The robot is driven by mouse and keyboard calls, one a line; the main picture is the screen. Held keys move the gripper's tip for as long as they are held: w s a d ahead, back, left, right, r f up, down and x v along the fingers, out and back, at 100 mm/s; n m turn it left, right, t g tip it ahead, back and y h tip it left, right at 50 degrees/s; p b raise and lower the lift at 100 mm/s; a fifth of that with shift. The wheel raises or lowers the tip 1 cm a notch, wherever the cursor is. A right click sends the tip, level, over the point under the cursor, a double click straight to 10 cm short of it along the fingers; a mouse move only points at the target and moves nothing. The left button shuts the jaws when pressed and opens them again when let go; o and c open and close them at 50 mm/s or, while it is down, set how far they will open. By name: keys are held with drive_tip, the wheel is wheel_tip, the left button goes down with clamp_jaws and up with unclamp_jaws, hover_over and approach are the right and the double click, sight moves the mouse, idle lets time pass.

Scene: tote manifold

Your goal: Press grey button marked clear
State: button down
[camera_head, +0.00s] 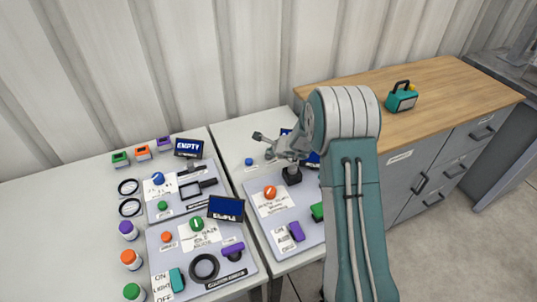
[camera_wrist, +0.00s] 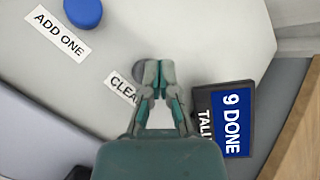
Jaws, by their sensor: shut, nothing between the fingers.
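My gripper (camera_wrist: 159,80) is shut and empty. In the wrist view its fingertips overlap the round grey button (camera_wrist: 139,70) and partly cover it; I cannot tell whether they touch it. The label CLEAR (camera_wrist: 121,87) lies beside the button, its last letters hidden by a finger. In the head view the button is not distinguishable near my arm's end.
A blue button (camera_wrist: 82,13) labelled ADD ONE (camera_wrist: 57,31) is at the upper left. A tally display (camera_wrist: 237,120) reading 9 DONE stands right of my fingers. Panels with knobs and switches (camera_head: 205,255) fill the left table. A teal box (camera_head: 402,100) sits on the wooden counter.

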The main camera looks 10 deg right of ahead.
drive_tip(key=shift+f, duration=0.15)
idle(0.4)
drive_tip(key=shift+r, duration=0.9)
drive_tip(key=shift+r, duration=2.55)
